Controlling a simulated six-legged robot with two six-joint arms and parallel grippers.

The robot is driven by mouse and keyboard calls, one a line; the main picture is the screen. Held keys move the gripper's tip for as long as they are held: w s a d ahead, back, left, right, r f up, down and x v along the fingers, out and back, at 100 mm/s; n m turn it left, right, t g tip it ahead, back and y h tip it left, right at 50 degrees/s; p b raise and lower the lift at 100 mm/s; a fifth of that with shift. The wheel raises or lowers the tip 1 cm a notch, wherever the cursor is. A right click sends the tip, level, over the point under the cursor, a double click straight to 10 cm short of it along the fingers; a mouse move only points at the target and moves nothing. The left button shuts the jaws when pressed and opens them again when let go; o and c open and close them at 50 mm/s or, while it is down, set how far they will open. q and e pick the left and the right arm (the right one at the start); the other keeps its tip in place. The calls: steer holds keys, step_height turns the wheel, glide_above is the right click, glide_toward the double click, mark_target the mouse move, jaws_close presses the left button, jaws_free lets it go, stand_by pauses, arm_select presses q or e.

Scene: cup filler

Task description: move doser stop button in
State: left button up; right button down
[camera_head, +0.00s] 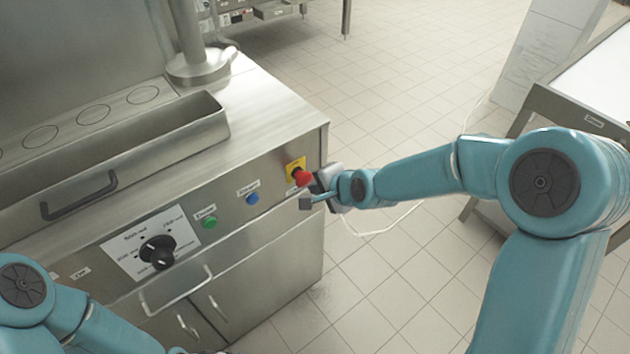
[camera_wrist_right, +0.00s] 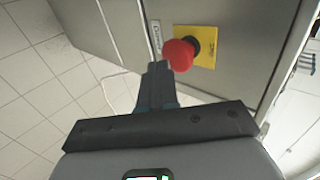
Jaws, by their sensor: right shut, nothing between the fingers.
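The red mushroom-shaped stop button (camera_head: 302,177) sits on a yellow plate (camera_head: 295,164) at the right end of the steel machine's front panel. It also shows in the right wrist view (camera_wrist_right: 180,54), standing out from the panel on a dark collar. My right gripper (camera_head: 307,202) is shut and empty, close by the button. In the right wrist view its fingertips (camera_wrist_right: 159,70) lie just left of and below the red cap. I cannot tell whether they touch it. My left arm shows at the lower left, but its gripper is outside the picture.
On the same panel are a blue button (camera_head: 252,199), a green button (camera_head: 209,222) and a black rotary knob (camera_head: 158,252). A steel trough with a black handle (camera_head: 78,196) lies above. A steel table (camera_head: 560,110) stands at the right. The tiled floor between is mostly clear.

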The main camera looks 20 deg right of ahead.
arm_select(q)
steer(key=shift+r, duration=0.2)
arm_select(e)
steer(key=shift+w+a, duration=0.2)
steer(key=shift+w, duration=0.3)
